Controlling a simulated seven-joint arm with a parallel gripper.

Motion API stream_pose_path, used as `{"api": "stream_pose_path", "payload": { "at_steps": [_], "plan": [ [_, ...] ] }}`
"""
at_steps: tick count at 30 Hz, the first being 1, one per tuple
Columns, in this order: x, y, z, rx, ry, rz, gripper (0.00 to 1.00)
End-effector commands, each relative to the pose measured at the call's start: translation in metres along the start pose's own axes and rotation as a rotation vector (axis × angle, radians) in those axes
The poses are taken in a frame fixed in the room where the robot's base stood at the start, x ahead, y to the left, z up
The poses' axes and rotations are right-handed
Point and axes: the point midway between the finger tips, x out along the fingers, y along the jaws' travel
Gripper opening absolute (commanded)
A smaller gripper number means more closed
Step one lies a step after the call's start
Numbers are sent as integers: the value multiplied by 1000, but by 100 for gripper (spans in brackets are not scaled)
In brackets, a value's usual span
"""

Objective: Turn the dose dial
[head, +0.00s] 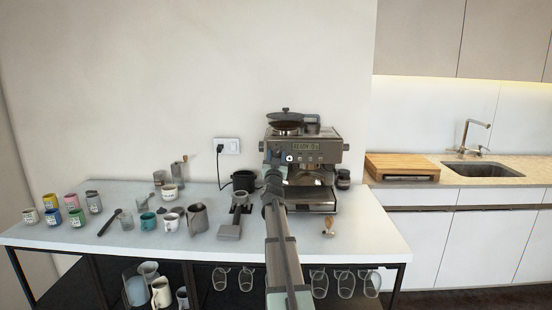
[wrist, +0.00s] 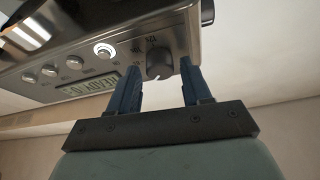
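The espresso machine (head: 325,158) stands on the white table against the wall, its display lit with "READY". In the wrist view its front panel (wrist: 75,50) appears upside down. The dark round dial (wrist: 158,63) sits on the panel beside a lit ring button (wrist: 105,50). My gripper (wrist: 157,66) is open, with one dark blue finger on each side of the dial. I cannot tell whether either finger touches it. In the head view my gripper (head: 275,161) is at the left part of the machine's front, and the dial is hidden behind it.
A portafilter stand (head: 231,229) and a steel pitcher (head: 197,218) stand left of my arm. A wooden-handled tamper (head: 329,226) and a dark jar (head: 343,179) are to the right. Several cups and cans fill the table's left. A side knob (wrist: 207,12) juts near the dial.

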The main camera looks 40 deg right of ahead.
Motion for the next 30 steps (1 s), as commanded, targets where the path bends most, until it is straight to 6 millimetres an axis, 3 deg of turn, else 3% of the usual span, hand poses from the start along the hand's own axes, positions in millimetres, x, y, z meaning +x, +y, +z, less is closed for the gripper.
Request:
{"api": "stream_pose_path", "payload": {
  "at_steps": [14,23,30],
  "plan": [
    [0,0,0,0,0,0,3],
    [0,-1,0,38,0,14,3],
    [0,-3,0,164,0,66,3]
  ]
}}
